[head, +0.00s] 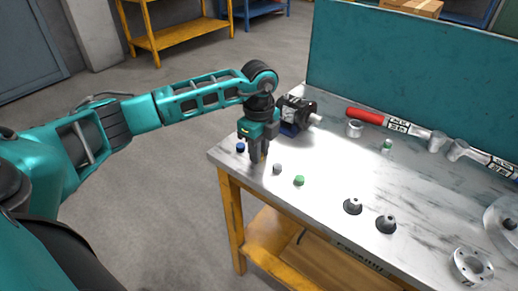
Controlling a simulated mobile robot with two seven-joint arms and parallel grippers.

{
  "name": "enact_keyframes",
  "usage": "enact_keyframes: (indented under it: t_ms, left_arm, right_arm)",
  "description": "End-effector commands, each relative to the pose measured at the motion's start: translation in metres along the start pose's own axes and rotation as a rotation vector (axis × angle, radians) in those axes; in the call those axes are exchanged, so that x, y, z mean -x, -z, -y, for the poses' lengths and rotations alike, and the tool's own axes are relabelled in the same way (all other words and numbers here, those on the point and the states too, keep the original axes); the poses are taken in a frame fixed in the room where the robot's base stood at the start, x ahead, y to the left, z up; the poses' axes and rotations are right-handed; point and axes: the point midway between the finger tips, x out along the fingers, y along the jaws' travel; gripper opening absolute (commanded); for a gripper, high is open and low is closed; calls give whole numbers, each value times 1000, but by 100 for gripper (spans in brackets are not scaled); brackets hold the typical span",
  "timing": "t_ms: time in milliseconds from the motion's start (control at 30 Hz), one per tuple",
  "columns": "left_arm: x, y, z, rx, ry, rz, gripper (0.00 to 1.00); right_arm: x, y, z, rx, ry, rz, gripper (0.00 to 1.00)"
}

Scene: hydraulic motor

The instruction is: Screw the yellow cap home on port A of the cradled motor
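The motor (297,107) is dark with a pale shaft end pointing right. It lies in a blue cradle (289,130) near the left end of the bench. My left gripper (258,158) points down in front and to the left of the motor, apart from it, low over the bench top. A small patch of yellow, likely the yellow cap (263,157), shows at its fingertips, so the fingers appear shut on it. Port A is too small or hidden to make out. My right gripper is out of view.
On the bench (330,215) lie a blue cap (240,147), a grey cap (277,168) and a green cap (299,180). Two dark conical fittings (353,205) stand nearer the front. A red-handled tool (365,117) lies along the teal back panel (420,70). The middle is mostly clear.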

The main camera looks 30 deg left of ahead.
Motion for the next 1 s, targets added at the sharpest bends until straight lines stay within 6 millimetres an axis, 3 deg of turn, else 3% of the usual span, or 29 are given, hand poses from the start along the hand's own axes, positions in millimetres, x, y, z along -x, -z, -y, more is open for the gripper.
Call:
enact_keyframes:
  t_ms: [467,1000]
  left_arm:
    - [2,0,0,0,0,0,0]
    - [34,0,0,0,0,0,0]
  right_arm:
    - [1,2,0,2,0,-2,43]
    - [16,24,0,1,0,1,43]
